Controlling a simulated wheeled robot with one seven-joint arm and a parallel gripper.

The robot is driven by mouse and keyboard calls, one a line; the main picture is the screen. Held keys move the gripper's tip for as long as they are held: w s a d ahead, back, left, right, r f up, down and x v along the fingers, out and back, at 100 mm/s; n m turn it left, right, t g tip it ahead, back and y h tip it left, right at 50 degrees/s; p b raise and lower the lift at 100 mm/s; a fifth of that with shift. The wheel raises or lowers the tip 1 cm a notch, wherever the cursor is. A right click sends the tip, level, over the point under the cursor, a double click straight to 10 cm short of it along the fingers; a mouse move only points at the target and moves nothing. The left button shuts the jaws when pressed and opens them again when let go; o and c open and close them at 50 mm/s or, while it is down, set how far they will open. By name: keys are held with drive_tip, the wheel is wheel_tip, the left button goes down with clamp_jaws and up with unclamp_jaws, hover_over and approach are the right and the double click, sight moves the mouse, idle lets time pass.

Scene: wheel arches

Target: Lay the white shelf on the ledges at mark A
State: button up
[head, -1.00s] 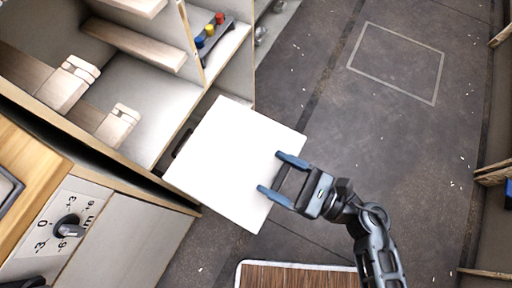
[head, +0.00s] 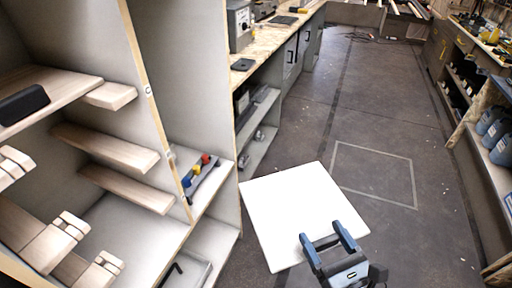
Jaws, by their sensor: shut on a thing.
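The white shelf (head: 290,212) is a flat square panel, held out in front of the cabinet. My gripper (head: 321,231) is shut on its near right edge, one finger to each side of the grip. The shelf is in open space to the right of the cabinet, apart from the ledges. Pale wooden ledges show inside the cabinet at left: a short upper one (head: 110,95), a middle one (head: 105,146) and a lower one (head: 127,188). Small marks sit on the upright's front edge (head: 150,92), too small to read, so I cannot tell which is A.
A dark block lies on a wooden shelf (head: 60,88) at upper left. Stepped wooden blocks (head: 50,240) stand at lower left. A rack with coloured knobs (head: 200,172) is in the neighbouring bay. A workbench (head: 268,50) stands behind. The floor with a painted rectangle (head: 375,172) is clear.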

sight(353, 216)
drive_tip(key=w+d+r+m+h, duration=0.1)
drive_tip(key=d+h, duration=0.1)
drive_tip(key=w+d+r+m+h, duration=0.1)
drive_tip(key=d+h, duration=0.1)
drive_tip(key=w+d+m+h, duration=0.1)
drive_tip(key=d+m+h, duration=0.1)
drive_tip(key=shift+w+d+r+t+p, duration=0.35)
drive_tip(key=shift+w+r+t, duration=0.05)
